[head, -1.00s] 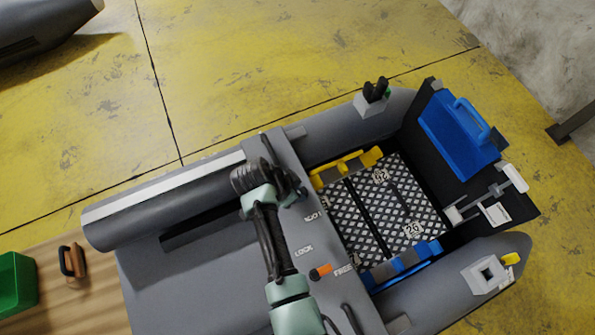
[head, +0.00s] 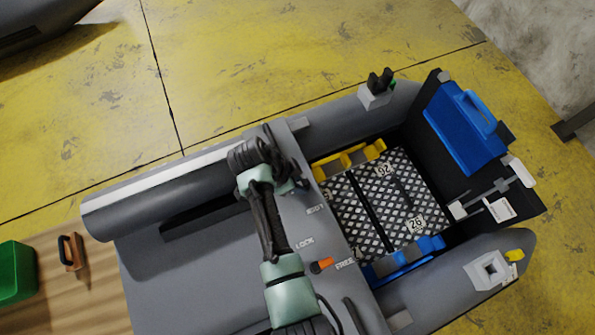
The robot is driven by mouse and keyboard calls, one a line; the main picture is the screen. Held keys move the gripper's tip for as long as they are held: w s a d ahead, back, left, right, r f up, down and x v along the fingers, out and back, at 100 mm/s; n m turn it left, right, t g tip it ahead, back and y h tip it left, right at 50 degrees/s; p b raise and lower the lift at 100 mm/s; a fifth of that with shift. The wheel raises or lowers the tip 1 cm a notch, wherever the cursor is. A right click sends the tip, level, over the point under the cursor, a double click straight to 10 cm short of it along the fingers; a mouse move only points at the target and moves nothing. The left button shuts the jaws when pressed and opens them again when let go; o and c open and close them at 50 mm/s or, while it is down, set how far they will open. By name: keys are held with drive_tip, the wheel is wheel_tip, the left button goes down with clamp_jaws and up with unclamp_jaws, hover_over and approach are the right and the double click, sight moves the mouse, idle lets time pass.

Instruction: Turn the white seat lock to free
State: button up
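A small knob with an orange end (head: 325,263) sits on the grey seat board (head: 280,135), between the printed words LOCK and FREE. Its orange end points towards FREE. I cannot make out a white seat lock; the arm covers part of the board. My gripper (head: 291,183) is over the far half of the board, left of the yellow-edged floor panel. The wrist hides most of it, so its fingers and any contact cannot be made out.
A patterned floor panel (head: 375,205) with yellow and blue fittings lies right of the board. A blue case (head: 463,128) stands at the boat's right end. A green bin (head: 14,272) and a brown-handled tool (head: 72,252) lie at left.

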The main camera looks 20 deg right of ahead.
drive_tip(key=shift+o, duration=1.4)
drive_tip(key=v, duration=1.3)
drive_tip(key=shift+f, duration=0.1)
